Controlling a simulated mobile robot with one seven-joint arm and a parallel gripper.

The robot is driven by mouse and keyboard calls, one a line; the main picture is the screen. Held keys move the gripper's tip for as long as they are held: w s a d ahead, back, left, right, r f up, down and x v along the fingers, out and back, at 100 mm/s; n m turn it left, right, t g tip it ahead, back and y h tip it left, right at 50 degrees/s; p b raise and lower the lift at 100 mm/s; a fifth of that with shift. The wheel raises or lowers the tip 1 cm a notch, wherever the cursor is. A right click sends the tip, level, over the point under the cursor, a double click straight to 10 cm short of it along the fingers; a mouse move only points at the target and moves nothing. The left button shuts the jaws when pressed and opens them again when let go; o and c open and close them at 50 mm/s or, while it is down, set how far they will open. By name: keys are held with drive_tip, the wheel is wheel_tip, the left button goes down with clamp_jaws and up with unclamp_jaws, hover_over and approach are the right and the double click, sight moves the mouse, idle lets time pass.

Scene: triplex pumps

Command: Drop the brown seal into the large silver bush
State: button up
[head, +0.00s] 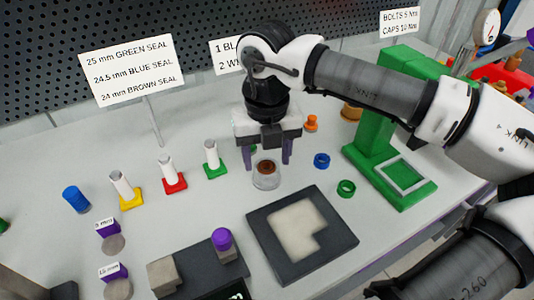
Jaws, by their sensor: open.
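The large silver bush (266,182) stands upright on the white bench, just behind the dark square tray. The brown seal (266,167) is at the top of the bush; I cannot tell how deep it sits inside. My gripper (268,157) points down over the bush with its two purple fingers apart, one on each side and a little behind the seal. The fingers do not appear to touch the seal, and nothing else is between them.
A dark tray (257,221) lies in front of the bush. Green (346,188) and blue (321,160) rings lie to the right, near a green stand (372,145). White tubes on yellow (131,201), red (174,186) and green (215,171) bases stand to the left.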

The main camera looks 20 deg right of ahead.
wheel_tip(320, 180, up, 14)
drive_tip(key=p, duration=0.7)
drive_tip(key=shift+f+p, duration=0.2)
drive_tip(key=shift+p, duration=0.15)
drive_tip(key=shift+f, duration=0.1)
